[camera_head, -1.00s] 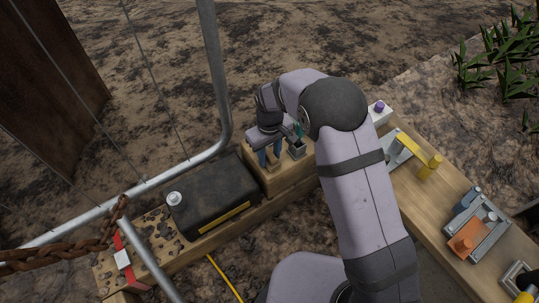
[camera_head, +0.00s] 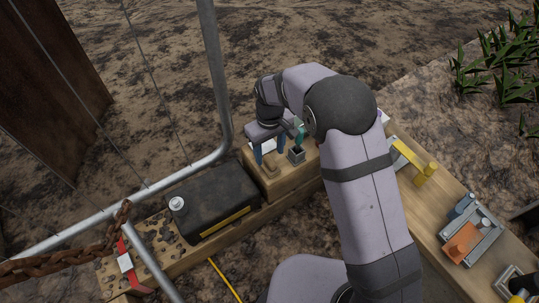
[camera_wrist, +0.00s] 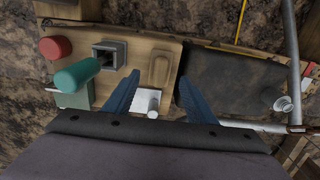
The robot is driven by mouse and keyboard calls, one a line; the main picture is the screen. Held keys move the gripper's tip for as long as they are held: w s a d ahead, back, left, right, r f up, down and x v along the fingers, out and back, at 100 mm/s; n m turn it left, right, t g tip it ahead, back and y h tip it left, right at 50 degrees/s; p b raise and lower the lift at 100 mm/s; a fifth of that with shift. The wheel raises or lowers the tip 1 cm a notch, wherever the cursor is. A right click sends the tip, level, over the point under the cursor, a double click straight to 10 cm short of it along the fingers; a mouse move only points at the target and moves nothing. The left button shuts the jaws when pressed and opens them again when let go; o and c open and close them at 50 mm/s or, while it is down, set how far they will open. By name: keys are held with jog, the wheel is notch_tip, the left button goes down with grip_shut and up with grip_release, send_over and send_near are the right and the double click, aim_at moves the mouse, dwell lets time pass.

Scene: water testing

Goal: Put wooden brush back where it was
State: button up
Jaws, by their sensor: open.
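The wooden brush (camera_head: 270,169) lies on a raised wooden block (camera_head: 293,181). In the wrist view the brush (camera_wrist: 158,69) is a tan, rounded oblong beyond my fingertips, beside a square grey holder (camera_wrist: 109,54). My gripper (camera_head: 270,154) is open and empty above the brush. In the wrist view its two blue fingers (camera_wrist: 160,80) are spread wide, one on each side of the line to the brush. The fingers look clear of it. The underside of the brush is hidden.
A black box (camera_head: 213,199) with a metal cap stands left of the block. A green cylinder (camera_wrist: 82,75), a red cap (camera_wrist: 56,47) and a white item (camera_wrist: 148,101) are close to my gripper. A metal pipe frame (camera_head: 214,75) rises behind the black box.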

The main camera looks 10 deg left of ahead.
aim_at(270, 160)
notch_tip(270, 160, up, 6)
jog(key=p, duration=0.2)
jog(key=shift+r, duration=0.2)
jog(key=s+d+r+m, duration=0.2)
jog(key=d, duration=0.5)
jog(key=s+d+r+m, duration=0.2)
jog(key=s+d+r, duration=0.1)
jog(key=d, duration=0.5)
jog(key=s+d+m, duration=0.5)
jog(key=s+d, duration=0.6)
jog(key=s, duration=0.2)
jog(key=shift+s, duration=0.25)
notch_tip(270, 160, up, 43)
jog(key=p, duration=4.2)
jog(key=shift+f+p, duration=0.2)
jog(key=shift+p, duration=0.2)
